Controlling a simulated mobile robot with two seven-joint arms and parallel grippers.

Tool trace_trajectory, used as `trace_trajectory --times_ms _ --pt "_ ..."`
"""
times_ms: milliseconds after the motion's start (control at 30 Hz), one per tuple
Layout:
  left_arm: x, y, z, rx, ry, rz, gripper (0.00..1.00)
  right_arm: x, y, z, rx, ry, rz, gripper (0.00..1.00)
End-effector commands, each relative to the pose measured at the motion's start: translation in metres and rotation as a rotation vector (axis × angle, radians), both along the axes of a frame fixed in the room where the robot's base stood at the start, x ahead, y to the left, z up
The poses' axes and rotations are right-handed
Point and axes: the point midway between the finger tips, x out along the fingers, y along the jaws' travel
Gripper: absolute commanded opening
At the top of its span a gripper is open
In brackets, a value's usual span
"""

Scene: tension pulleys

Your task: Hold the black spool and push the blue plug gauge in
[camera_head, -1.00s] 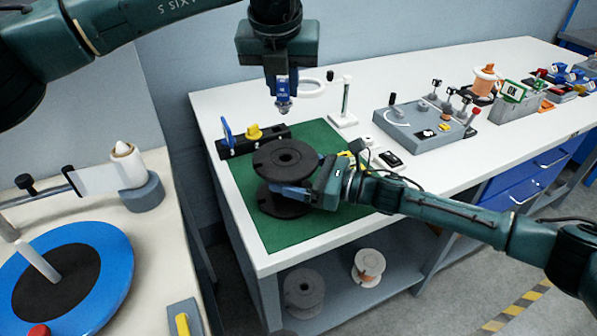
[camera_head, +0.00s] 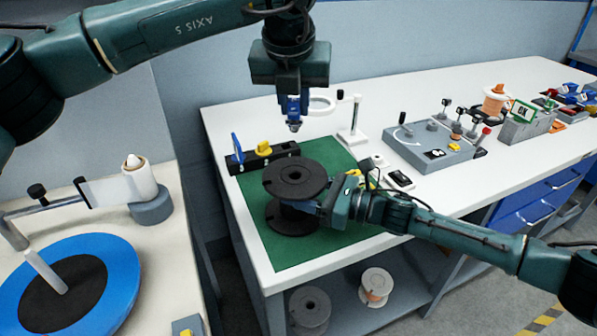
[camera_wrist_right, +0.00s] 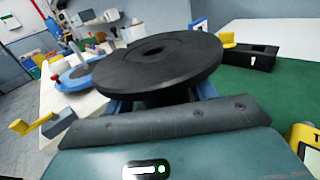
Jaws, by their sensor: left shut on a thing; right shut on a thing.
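The black spool (camera_head: 278,185) stands with its flanges roughly level over the green mat; I cannot tell whether it touches the mat. My right gripper (camera_head: 312,207) is shut on the spool's core, between the flanges, from the right. In the right wrist view the spool (camera_wrist_right: 165,62) fills the space before the blue fingers. My left gripper (camera_head: 294,103) points down, shut on the blue plug gauge (camera_head: 294,124), of which little more than the grey tip shows. The tip is above the spool's centre hole in the picture, clearly apart from the spool.
A black rack (camera_head: 262,157) with a yellow-handled piece and an upright blue piece stands behind the spool on the green mat (camera_head: 262,235). A ring stand (camera_head: 352,125) and grey control box (camera_head: 430,147) are further right. The mat's front is clear.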

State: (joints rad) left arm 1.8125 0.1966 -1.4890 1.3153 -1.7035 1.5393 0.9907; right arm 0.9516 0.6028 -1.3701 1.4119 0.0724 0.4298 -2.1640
Motion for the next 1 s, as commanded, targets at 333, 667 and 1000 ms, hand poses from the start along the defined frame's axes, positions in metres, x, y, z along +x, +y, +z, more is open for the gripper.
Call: trace_trajectory --times_ms 333,667,1000 --pt "0.0 0.0 -0.024 0.0 0.0 0.033 0.0 0.0 0.0 0.0 -0.001 0.001 -0.001 0.28" --pt "0.0 0.0 -0.057 0.001 -0.004 0.081 0.0 0.0 0.0 0.0 -0.001 0.001 -0.001 0.28" --pt "0.0 0.0 -0.084 0.0 -0.006 0.121 0.0 0.0 0.0 0.0 -0.001 0.001 -0.001 0.28"
